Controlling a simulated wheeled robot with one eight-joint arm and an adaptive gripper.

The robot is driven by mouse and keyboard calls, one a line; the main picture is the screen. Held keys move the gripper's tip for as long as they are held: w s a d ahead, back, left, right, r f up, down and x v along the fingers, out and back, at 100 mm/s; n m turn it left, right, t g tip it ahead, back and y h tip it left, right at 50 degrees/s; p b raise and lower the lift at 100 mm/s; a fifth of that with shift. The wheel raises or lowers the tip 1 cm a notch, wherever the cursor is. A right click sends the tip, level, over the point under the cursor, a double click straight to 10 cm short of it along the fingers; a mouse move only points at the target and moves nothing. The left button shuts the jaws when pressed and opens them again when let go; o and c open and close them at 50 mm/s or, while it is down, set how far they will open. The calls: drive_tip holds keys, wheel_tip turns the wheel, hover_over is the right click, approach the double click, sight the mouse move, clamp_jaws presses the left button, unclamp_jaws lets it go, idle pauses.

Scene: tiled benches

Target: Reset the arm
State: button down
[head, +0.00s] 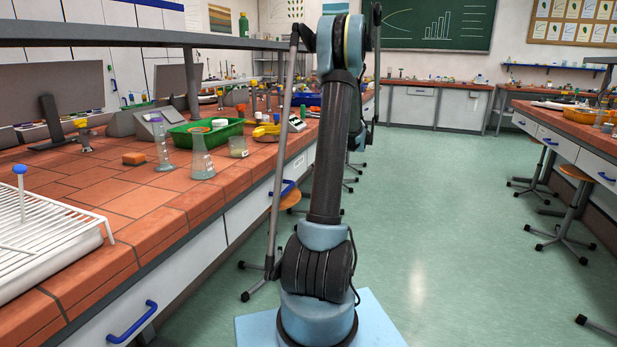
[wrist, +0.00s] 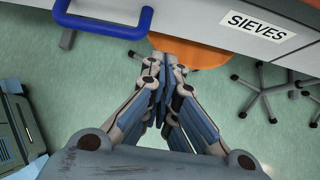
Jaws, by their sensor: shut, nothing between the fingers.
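In the wrist view my gripper (wrist: 166,62) points down past a bench front, its fingertips together with nothing between them. An orange stool seat (wrist: 190,52) lies beyond the fingertips. In the head view my arm stands upright in the middle, bent over at the top. My gripper cannot be made out there.
A tiled bench (head: 135,204) on the left holds a white rack (head: 40,240), a flask (head: 202,162), and a green tray (head: 205,134). A drawer front labelled SIEVES (wrist: 257,27) and a blue handle (wrist: 100,27) are close to my gripper. The floor (head: 440,230) right of my arm is clear.

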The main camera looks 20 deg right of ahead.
drive_tip(key=s+a+r+n+g+h, duration=0.1)
drive_tip(key=s+a+r+n+h, duration=0.15)
drive_tip(key=s+a+n, duration=0.55)
drive_tip(key=s+a+r+n+g+h, duration=0.15)
drive_tip(key=s+a+r+n, duration=0.3)
drive_tip(key=s+a, duration=0.8)
drive_tip(key=s+f+n+h, duration=0.1)
drive_tip(key=s+f+n, duration=0.2)
drive_tip(key=s, duration=0.5)
drive_tip(key=s+f+n+h, duration=0.1)
drive_tip(key=s+f+n, duration=0.2)
drive_tip(key=s+n, duration=0.3)
drive_tip(key=s+f+n+h, duration=0.1)
drive_tip(key=s+f+n, duration=0.3)
drive_tip(key=s, duration=0.6)
drive_tip(key=shift+s+d+g, duration=0.25)
drive_tip(key=shift+s+g, duration=0.1)
